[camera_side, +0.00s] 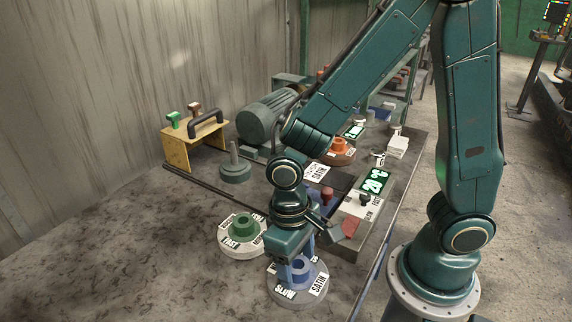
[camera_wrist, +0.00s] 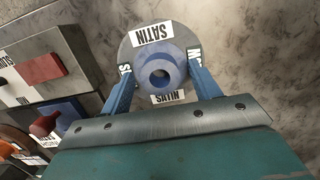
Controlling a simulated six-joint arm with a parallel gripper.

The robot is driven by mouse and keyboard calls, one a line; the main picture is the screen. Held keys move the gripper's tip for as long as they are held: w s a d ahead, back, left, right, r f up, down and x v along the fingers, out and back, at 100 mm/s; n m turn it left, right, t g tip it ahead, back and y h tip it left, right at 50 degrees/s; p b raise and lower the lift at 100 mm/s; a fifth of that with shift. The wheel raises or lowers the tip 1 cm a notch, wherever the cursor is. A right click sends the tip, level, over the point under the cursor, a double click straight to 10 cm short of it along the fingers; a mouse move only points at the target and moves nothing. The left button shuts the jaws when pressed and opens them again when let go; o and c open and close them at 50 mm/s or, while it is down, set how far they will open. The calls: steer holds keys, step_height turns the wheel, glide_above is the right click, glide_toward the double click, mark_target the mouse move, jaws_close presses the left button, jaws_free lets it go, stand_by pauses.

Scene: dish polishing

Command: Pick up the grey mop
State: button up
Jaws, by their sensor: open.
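A grey round mop (camera_side: 296,293) with a blue hub and SATIN and SLOW labels lies flat at the front of the bench. In the wrist view this mop (camera_wrist: 135,50) sits straight ahead, its hub ring between my fingers. My gripper (camera_side: 297,263) points down over it with its blue fingers apart, one on each side of the hub. In the wrist view my gripper (camera_wrist: 160,72) is open, and whether the fingers touch the hub cannot be told. The hub's far side is partly hidden by my gripper in the side view.
A pale mop with a green hub (camera_side: 242,238) lies just left. A control box with a green display (camera_side: 374,181) and a red block stands right. A motor (camera_side: 268,115), a yellow stand (camera_side: 182,148) and an orange-hub mop (camera_side: 339,146) are behind. The left bench is clear.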

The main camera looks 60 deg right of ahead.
jaws_close()
steer(key=shift+r, duration=0.15)
stand_by(0.4)
step_height(320, 180, up, 20)
stand_by(0.7)
steer(key=shift+w, duration=0.1)
stand_by(0.5)
